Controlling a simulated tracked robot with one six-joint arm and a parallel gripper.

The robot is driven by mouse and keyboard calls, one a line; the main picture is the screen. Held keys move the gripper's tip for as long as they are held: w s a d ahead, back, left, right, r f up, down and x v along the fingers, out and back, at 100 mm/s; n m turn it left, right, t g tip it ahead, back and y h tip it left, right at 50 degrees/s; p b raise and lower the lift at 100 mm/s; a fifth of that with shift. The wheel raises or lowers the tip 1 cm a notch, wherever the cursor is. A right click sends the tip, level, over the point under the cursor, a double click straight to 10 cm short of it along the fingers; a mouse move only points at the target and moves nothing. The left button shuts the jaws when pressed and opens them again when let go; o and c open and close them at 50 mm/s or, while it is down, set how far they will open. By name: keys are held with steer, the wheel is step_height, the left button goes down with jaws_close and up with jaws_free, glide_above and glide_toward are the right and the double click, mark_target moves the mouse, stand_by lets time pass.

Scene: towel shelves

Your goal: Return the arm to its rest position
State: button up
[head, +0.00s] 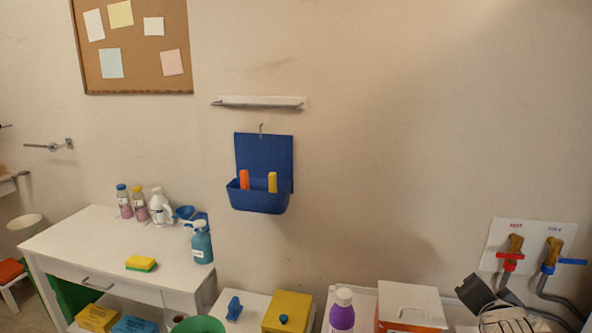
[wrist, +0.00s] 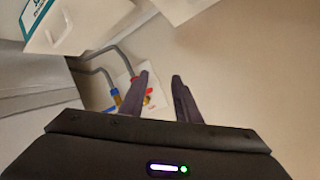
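My gripper (wrist: 161,80) shows in the wrist view with its two dark fingers apart and nothing held between them. Behind the fingers, some way off, is the white tap panel (wrist: 127,84) with red and blue handles, partly hidden by the left finger.
The tap panel (head: 497,236) with its grey pipes is at the right. A white box with an orange base (head: 411,300) and a purple bottle (head: 342,315) stand left of the arm. A blue wall caddy (head: 259,199) hangs mid-wall. A white table (head: 85,245) is at the left. The wall between caddy and taps is bare.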

steer(key=s+a+f+n+g+y, duration=0.1)
steer(key=s+a+n, duration=0.3)
steer(key=a, duration=0.4)
steer(key=s+a+f+n+g+y, duration=0.1)
steer(key=s+a+n+g+y, duration=0.2)
steer(key=a, duration=0.6)
steer(key=s+a+f+n+g+y, duration=0.1)
steer(key=s+a+n+y, duration=0.1)
steer(key=s+a+n, duration=0.4)
steer(key=a, duration=0.2)
steer(key=shift+s+a+g, duration=0.3)
steer(key=shift+a+g, duration=0.05)
steer(key=shift+g, duration=0.05)
steer(key=shift+f, duration=0.1)
